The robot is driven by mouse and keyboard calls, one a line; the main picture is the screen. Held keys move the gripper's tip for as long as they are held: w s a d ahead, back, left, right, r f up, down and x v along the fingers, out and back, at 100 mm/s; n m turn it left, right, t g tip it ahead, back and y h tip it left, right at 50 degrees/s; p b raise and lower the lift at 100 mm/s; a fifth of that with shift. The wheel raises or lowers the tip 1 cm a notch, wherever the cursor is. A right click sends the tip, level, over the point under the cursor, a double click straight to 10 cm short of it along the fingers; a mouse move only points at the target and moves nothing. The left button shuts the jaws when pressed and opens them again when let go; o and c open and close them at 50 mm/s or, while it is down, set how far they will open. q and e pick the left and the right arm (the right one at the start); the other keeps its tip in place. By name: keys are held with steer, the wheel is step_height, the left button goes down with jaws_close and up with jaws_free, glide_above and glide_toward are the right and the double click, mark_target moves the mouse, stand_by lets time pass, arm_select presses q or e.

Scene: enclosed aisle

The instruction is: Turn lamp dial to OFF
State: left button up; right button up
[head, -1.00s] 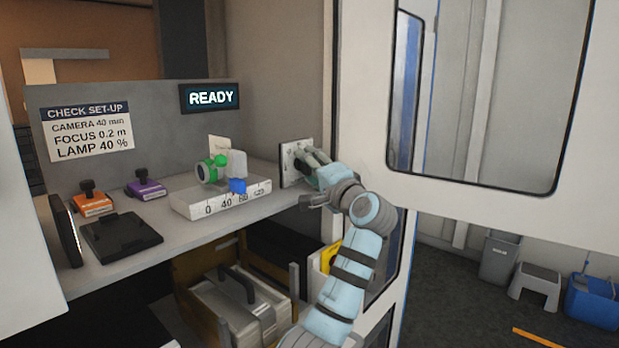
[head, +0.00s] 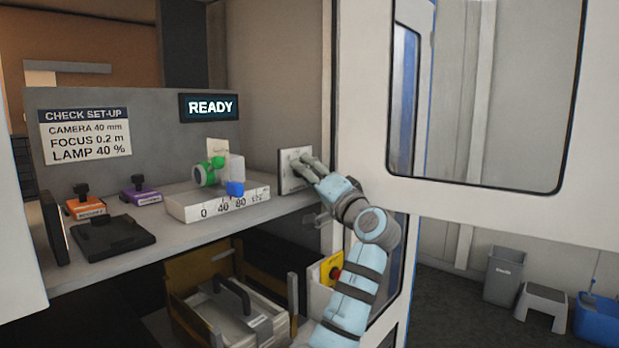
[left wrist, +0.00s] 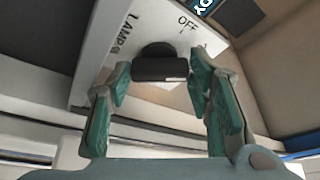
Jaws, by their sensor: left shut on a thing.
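The lamp panel (head: 294,184) is a pale plate standing at the right end of the shelf. In the left wrist view its face (left wrist: 112,45) shows "LAMP %" and "OFF" lettering. The dark lamp dial (left wrist: 160,68) sits on it, its wide grip bar lying across the picture, with "OFF" above and to the right. My left gripper (head: 303,168) is at the panel. In the head view the gripper hides the dial. The dial's exact setting is hard to read. My right gripper is not in view.
A white scale block (head: 215,208) with a green-ringed part and a blue slider stands left of the panel. Orange (head: 85,207) and purple (head: 141,194) stamp-like pieces and a black tray (head: 118,238) are further left. A "READY" display (head: 209,107) and set-up sign (head: 86,135) are behind.

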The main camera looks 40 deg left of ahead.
arm_select(q)
steer(key=o, duration=0.7)
steer(key=shift+r, duration=0.1)
steer(key=shift+o, duration=0.8)
steer(key=shift+w+d, duration=0.1)
steer(key=v, duration=1.2)
